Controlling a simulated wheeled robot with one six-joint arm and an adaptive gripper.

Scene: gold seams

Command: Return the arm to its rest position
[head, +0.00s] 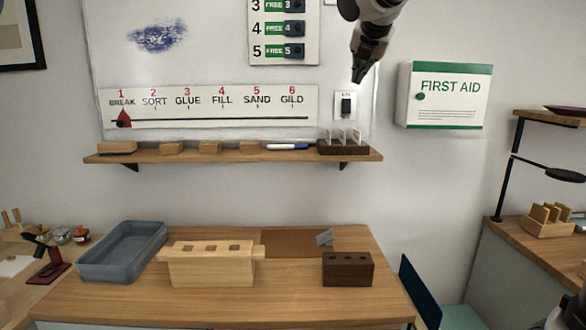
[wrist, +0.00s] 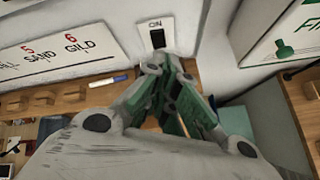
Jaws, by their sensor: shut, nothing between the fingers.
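My gripper (head: 360,72) hangs from the top of the head view, in front of the wall just above a white switch plate with a black rocker (head: 346,104). Its fingers are shut and nothing shows between them. In the wrist view my gripper (wrist: 158,66) points at the wall, with its fingertips just below the switch (wrist: 157,38), which is marked ON. I cannot tell from these views whether the fingertips touch the plate. Most of my arm is out of view.
A wooden shelf (head: 230,153) with blocks and a pen runs below the whiteboard. A FIRST AID box (head: 445,97) hangs to the right. A worktop (head: 120,303) below holds a grey tray (head: 95,265), a pale wooden block (head: 212,270) and a dark block (head: 347,270).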

